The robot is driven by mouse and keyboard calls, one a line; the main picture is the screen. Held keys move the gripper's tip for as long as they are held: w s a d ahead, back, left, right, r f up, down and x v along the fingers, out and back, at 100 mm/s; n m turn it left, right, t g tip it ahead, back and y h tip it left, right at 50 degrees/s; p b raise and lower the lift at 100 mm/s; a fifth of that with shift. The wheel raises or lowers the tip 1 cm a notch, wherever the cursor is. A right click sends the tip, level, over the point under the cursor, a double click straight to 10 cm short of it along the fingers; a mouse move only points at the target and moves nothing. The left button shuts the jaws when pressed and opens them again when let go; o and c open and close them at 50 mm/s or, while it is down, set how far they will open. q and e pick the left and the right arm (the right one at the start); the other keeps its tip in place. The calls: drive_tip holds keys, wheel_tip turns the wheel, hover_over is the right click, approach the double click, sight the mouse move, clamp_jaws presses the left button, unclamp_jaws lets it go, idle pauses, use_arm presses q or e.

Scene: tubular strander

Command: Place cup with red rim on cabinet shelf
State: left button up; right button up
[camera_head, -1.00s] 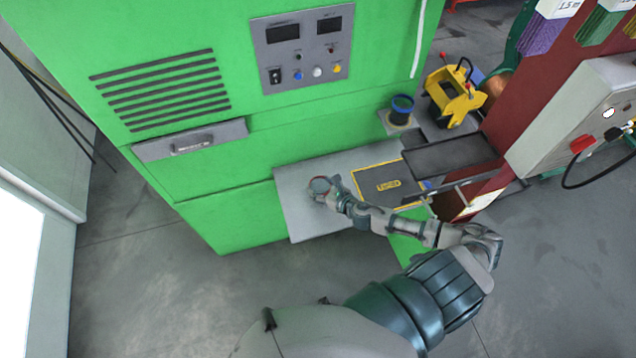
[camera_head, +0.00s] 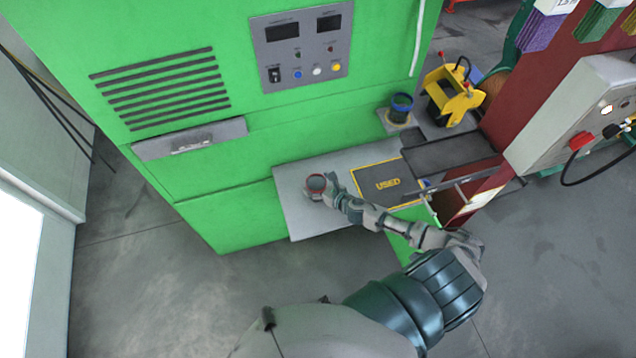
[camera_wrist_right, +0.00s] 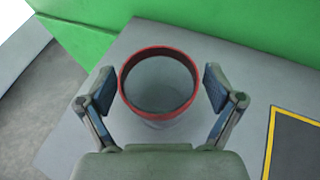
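The cup with the red rim (camera_head: 317,183) is at the grey shelf (camera_head: 300,222) on the front of the green cabinet. In the right wrist view the cup (camera_wrist_right: 158,85) looks upright, its mouth towards the camera, over the grey surface. Whether its base rests on the shelf is hidden. My right gripper (camera_wrist_right: 159,88) has one finger on each side of the cup, with a narrow gap showing on both sides. In the head view the right gripper (camera_head: 324,187) is at the cup. My left gripper is not in view.
A dark mat with a yellow border marked USED (camera_head: 385,184) lies right of the cup. A cup with a blue rim (camera_head: 401,105) stands on a small ledge higher up. A yellow device (camera_head: 452,97) and a dark tray (camera_head: 450,154) are further right. The shelf's left part is bare.

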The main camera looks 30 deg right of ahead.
drive_tip(key=shift+a+r, duration=0.1)
drive_tip(key=shift+a, duration=0.15)
drive_tip(key=shift+s, duration=0.15)
drive_tip(key=v, duration=1.1)
drive_tip(key=shift+s+r+b, duration=0.2)
drive_tip(key=shift+s+b, duration=0.1)
drive_tip(key=shift+d, duration=0.1)
